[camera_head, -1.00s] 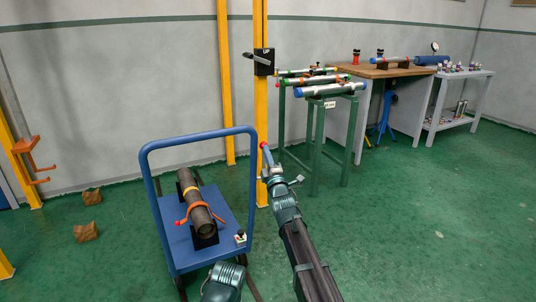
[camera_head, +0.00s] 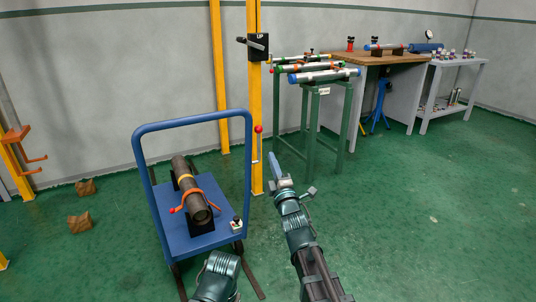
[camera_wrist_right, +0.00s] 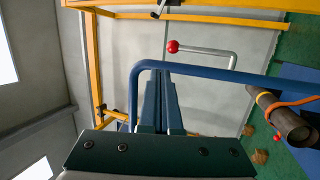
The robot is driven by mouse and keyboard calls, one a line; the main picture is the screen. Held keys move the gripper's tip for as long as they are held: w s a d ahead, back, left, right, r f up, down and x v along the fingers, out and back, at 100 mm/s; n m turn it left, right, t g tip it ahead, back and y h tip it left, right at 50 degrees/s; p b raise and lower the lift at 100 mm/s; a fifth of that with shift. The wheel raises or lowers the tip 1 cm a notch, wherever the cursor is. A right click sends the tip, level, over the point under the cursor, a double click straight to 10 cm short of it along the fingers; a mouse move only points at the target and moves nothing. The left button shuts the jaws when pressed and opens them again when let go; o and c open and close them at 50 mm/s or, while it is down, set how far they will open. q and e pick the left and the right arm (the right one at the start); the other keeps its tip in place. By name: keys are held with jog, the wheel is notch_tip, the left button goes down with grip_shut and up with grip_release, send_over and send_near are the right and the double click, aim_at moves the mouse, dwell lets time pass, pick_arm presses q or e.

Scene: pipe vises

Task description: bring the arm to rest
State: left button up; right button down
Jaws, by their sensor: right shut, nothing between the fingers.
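My right arm reaches up from the bottom right of the head view. Its right gripper (camera_head: 275,165) is shut and empty, pointing away over the floor just right of the blue trolley (camera_head: 212,228). In the right wrist view the two blue fingers (camera_wrist_right: 160,85) are together with nothing between them. The trolley's blue handle (camera_wrist_right: 240,74) passes behind them there. A lever with a red knob (camera_head: 258,129) stands by the yellow post, apart from the gripper in the head view. My left gripper is not in view.
A dark pipe (camera_head: 191,190) with an orange strap lies on the trolley. Pipes rest on a green stand (camera_head: 314,115) behind the gripper. A wooden bench (camera_head: 372,60) and a grey shelf table (camera_head: 455,64) stand at the back right. The floor at right is clear.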

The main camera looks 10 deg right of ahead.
jog(key=s+a+f+m+g+h, duration=0.1)
jog(key=s+f+m+g, duration=0.25)
jog(key=f, duration=0.25)
jog(key=s+a+f+m+g+p, duration=0.1)
jog(key=s+a+f+m+g, duration=0.1)
jog(key=f+g, duration=0.35)
jog(key=s+a+f+m+g+h, duration=0.1)
jog(key=s+f+m+g, duration=0.15)
jog(key=f, duration=0.55)
jog(key=s+a+f+m+g+h, duration=0.1)
jog(key=s+f+m+g, duration=0.3)
jog(key=s, duration=0.7)
jog(key=s+a+f+m+g+h, duration=0.1)
jog(key=s+f+m+g, duration=0.4)
jog(key=s, duration=0.7)
notch_tip(320, 180, up, 39)
jog(key=n+g+p, duration=0.1)
jog(key=n+p, duration=0.1)
jog(key=p, duration=3.7)
jog(key=shift+s, duration=0.4)
